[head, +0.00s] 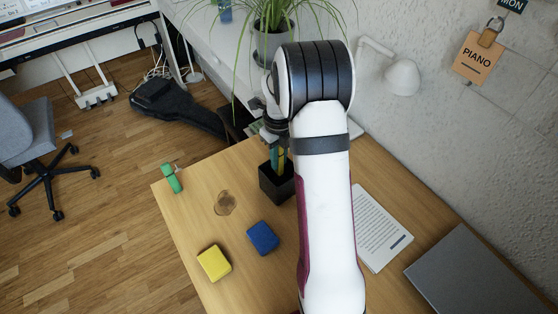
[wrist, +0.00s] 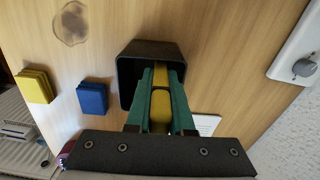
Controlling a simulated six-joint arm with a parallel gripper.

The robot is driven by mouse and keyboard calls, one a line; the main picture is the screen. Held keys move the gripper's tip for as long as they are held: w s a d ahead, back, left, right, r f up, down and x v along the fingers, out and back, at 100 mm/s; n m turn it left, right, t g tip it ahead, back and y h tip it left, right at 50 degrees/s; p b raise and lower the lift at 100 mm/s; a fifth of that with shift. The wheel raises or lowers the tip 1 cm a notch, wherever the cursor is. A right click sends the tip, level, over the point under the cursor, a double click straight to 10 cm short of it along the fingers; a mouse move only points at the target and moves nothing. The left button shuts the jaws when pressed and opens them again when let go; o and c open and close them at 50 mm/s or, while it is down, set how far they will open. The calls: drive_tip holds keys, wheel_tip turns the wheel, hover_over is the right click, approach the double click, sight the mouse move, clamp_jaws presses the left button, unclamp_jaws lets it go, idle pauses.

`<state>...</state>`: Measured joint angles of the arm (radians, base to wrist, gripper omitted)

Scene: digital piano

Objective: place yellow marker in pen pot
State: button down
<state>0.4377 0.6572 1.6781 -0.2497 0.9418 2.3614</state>
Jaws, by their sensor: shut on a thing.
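The pen pot (head: 268,186) is a black square pot standing on the wooden desk, left of my arm in the head view. In the wrist view the pot (wrist: 128,72) has its opening facing the camera. The yellow marker (wrist: 160,108) is between the green fingers of my gripper (wrist: 160,82), which is shut on it. The marker's far end is inside the pot's opening. In the head view my gripper (head: 277,158) is just above the pot, partly hidden by my arm. The marker's lower end is hidden inside the pot.
A yellow block (head: 214,263) and a blue block (head: 263,238) lie on the desk (head: 190,215) in front of the pot. A green object (head: 172,178) sits near the left edge. A printed sheet (head: 378,228) and a grey laptop (head: 470,275) lie to the right.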

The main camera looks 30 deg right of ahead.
drive_tip(key=shift+f, duration=0.6)
drive_tip(key=shift+f, duration=0.5)
drive_tip(key=shift+f, duration=0.1)
drive_tip(key=c, duration=1.1)
unclamp_jaws()
